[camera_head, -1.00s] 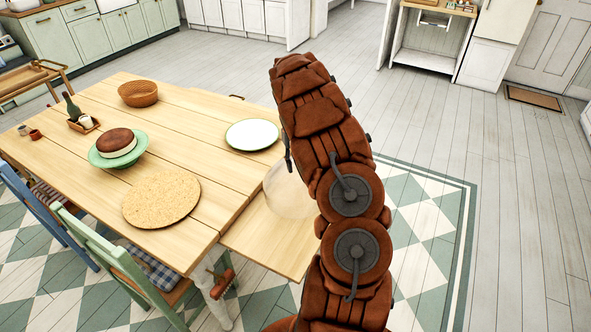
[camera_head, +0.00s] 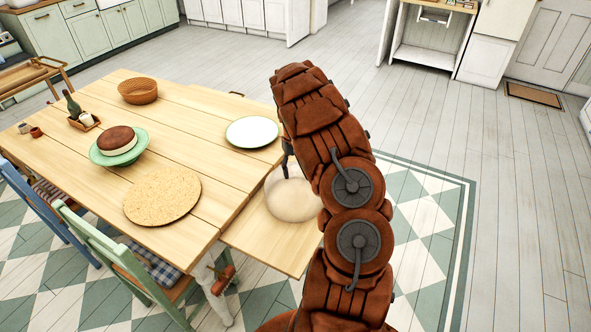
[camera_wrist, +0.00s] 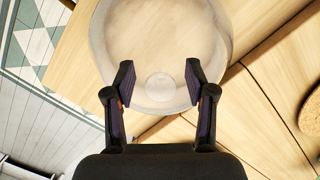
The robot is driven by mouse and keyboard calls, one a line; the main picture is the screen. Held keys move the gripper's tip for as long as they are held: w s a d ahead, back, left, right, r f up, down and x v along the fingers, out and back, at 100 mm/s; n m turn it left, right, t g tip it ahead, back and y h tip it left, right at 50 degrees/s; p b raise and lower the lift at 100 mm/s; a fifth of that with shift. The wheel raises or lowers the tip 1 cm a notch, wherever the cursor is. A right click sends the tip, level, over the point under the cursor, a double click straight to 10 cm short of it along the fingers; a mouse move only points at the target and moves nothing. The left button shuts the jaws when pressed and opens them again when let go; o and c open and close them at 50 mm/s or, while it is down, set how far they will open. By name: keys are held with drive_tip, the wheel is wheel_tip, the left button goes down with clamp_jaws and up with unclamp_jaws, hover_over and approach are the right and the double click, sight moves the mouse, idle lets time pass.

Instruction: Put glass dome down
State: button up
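The glass dome (camera_head: 290,207) is clear and round. It stands over the pale wooden side leaf at the table's right end, partly behind my arm in the head view. In the wrist view the dome (camera_wrist: 160,35) is seen from above, with its round knob (camera_wrist: 159,87) between my fingers. My gripper (camera_wrist: 159,82) is open, with a visible gap between the knob and each finger. In the head view one dark fingertip shows just above the dome; the rest of the gripper is hidden by my arm.
Chairs stand along the near left side. Floor is clear to the right.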

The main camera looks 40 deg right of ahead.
wheel_tip(320, 180, up, 12)
drive_tip(key=w+b, duration=0.2)
drive_tip(key=b, duration=0.2)
drive_tip(key=s+a+r, duration=0.4)
drive_tip(key=a+r, duration=0.3)
drive_tip(key=a, duration=0.4)
drive_tip(key=s+a+r+n, duration=0.2)
drive_tip(key=s+a+n, duration=0.1)
drive_tip(key=s+a, duration=1.55)
drive_tip(key=s+a+f+n, duration=0.2)
drive_tip(key=s+a+f, duration=0.2)
drive_tip(key=s+a, duration=0.3)
drive_tip(key=s, duration=0.3)
drive_tip(key=shift+a+n+h, duration=0.3)
drive_tip(key=shift+h, duration=0.1)
drive_tip(key=shift+f, duration=0.1)
